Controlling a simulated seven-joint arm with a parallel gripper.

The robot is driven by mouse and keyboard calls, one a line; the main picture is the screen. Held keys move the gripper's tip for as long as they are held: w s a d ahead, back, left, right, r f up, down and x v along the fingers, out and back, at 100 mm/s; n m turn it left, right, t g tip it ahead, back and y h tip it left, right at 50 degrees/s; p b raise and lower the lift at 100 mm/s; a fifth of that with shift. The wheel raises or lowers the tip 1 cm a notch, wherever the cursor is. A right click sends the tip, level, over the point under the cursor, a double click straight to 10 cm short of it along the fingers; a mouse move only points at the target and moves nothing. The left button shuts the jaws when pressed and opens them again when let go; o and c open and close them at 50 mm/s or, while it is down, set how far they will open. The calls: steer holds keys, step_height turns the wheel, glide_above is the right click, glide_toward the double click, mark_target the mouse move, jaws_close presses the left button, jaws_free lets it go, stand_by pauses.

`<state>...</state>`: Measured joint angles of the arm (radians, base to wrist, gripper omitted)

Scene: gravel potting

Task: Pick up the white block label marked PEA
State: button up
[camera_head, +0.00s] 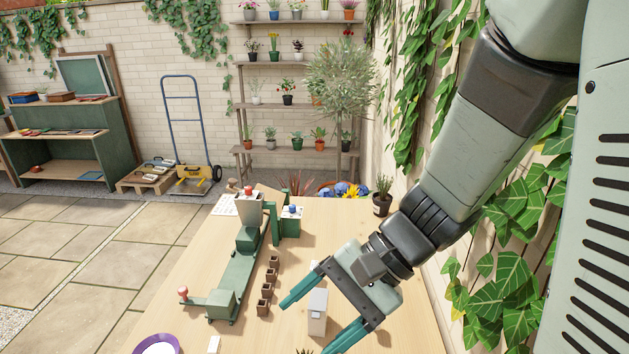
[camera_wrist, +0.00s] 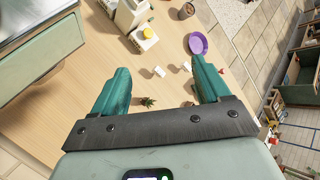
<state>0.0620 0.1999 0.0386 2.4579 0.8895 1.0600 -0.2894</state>
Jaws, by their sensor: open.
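Two small white blocks lie on the wooden table in the wrist view, a left one (camera_wrist: 159,71) and a right one (camera_wrist: 187,67). No lettering can be read on either, so I cannot tell which is marked PEA. One small white block (camera_head: 214,344) shows at the bottom edge of the head view. My gripper (camera_head: 306,328) is open and empty, with its teal fingers apart above the table. In the wrist view the blocks appear between and beyond the fingertips of my gripper (camera_wrist: 160,65).
A white box (camera_head: 318,312) stands on the table near my fingers. A purple dish (camera_head: 157,345) shows at the front; it is also in the wrist view (camera_wrist: 198,43). Several small brown pots (camera_head: 267,291) stand beside a green machine (camera_head: 238,272). Small plants (camera_wrist: 148,102) stand near my fingers.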

steer(key=w+a+f+m+t+y, duration=0.1)
steer(key=f+m+t, duration=0.1)
steer(key=f+m, duration=0.3)
steer(key=a+f+m+t+y, duration=0.1)
steer(key=f+m, duration=0.4)
steer(key=f, duration=0.6)
steer(key=w+a+f+m+t+y, duration=0.1)
steer(key=f+m+t+y, duration=0.1)
steer(key=f+m, duration=0.4)
steer(key=shift+w+a+f+t, duration=0.15)
steer(key=shift+f+t, duration=0.3)
steer(key=shift+f, duration=0.3)
steer(key=shift+w+a+f+t, duration=0.15)
steer(key=shift+f+t, duration=0.3)
steer(key=shift+f, duration=0.3)
steer(key=x, duration=0.5)
steer(key=shift+a+f, duration=0.25)
steer(key=shift+a, duration=0.05)
steer(key=x, duration=0.5)
steer(key=shift+s+f, duration=0.1)
steer(key=shift+s, duration=0.15)
steer(key=shift+c, duration=0.2)
steer(key=c, duration=1.3)
steer(key=shift+o, duration=0.2)
